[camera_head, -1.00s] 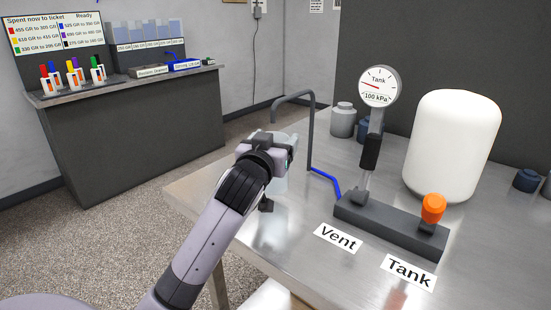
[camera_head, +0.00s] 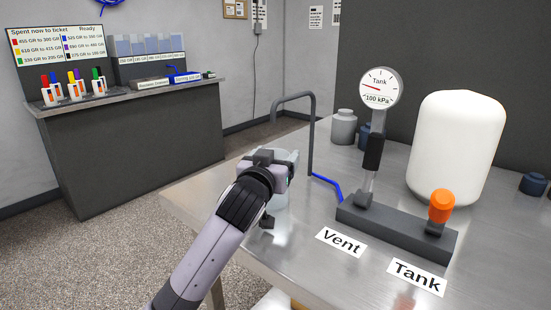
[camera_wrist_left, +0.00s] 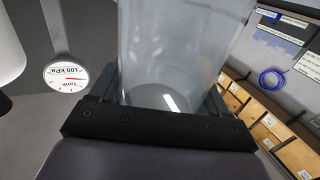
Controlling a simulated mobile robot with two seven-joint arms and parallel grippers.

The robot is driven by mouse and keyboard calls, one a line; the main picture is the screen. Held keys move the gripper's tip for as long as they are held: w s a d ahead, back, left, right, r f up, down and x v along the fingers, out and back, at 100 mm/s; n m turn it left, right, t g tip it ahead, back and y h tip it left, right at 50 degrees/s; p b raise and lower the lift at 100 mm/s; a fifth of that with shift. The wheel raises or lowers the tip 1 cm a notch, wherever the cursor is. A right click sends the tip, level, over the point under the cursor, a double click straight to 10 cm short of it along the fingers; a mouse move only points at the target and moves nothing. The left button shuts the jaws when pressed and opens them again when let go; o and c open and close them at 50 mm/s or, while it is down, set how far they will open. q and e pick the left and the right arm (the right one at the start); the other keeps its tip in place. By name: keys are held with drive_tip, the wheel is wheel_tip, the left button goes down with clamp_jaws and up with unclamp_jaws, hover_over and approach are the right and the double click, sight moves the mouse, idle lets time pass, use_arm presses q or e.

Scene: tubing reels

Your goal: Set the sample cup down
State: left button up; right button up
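The clear, see-through sample cup (camera_wrist_left: 185,50) fills the space between the fingers of my left gripper (camera_wrist_left: 160,110) in the left wrist view. In the head view the left gripper (camera_head: 270,165) is at the near left part of the steel table (camera_head: 280,262), shut around the cup (camera_head: 279,199), which is partly hidden behind it. The cup is close to the bent grey pipe (camera_head: 311,135). Whether its base touches the table cannot be told. My right gripper is not in view.
A dark valve block (camera_head: 395,228) with a gauge (camera_head: 380,88) and an orange knob (camera_head: 442,205) stands right of the gripper. "Vent" (camera_head: 341,242) and "Tank" (camera_head: 417,277) labels lie in front. A white tank (camera_head: 456,145) stands behind. A blue tube (camera_head: 327,186) runs to the block.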

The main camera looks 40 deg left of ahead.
use_arm(q)
drive_tip(key=o, duration=0.3)
drive_tip(key=shift+o, duration=0.2)
drive_tip(key=shift+r, duration=0.15)
drive_tip(key=v, duration=1.2)
